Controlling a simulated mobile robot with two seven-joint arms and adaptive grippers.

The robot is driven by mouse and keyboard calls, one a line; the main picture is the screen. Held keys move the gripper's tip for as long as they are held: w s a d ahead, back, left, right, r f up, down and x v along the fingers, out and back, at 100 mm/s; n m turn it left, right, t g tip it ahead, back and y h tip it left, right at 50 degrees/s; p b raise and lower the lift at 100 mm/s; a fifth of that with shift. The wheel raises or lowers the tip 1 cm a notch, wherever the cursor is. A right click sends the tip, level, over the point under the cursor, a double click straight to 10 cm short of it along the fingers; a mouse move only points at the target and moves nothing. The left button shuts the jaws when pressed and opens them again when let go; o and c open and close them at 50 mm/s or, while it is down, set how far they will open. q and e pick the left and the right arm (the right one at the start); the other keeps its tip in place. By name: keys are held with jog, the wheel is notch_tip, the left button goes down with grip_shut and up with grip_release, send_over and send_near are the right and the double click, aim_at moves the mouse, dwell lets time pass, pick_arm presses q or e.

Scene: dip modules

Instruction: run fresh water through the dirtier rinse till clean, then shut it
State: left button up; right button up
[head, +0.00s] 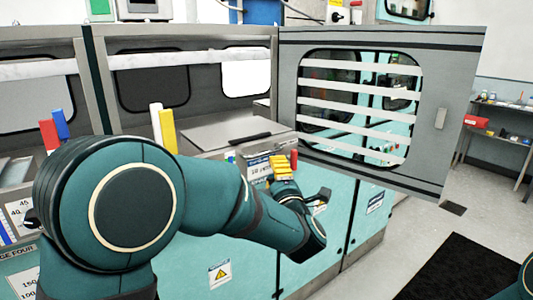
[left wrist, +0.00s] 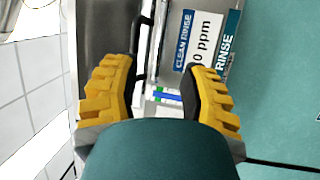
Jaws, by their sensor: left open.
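My left gripper (head: 284,168) has yellow ribbed fingers and is at the front of the teal rinse cabinet, beside a small label plate (head: 258,168). In the left wrist view the gripper (left wrist: 157,78) is open, with no object clearly held between its fingers. Ahead of it are a "CLEAN RINSE" label (left wrist: 192,42) with a partly hidden ppm figure and a "RINSE" sign (left wrist: 226,45). A white strip with blue and green marks (left wrist: 166,96) shows between the fingers. A small red part (head: 294,158) stands right by the fingers. The rinse water is not visible. My right gripper is out of view.
Red and blue upright handles (head: 56,130) stand at the left. A white and yellow pair (head: 162,130) stands nearer the middle. A slatted-window door panel (head: 440,150) stands behind on the right. A dark mat (head: 455,270) lies on open floor.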

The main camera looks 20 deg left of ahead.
aim_at(267, 152)
pick_arm(q)
jog(key=x, duration=0.9)
jog(key=shift+w+a, duration=0.15)
grip_shut()
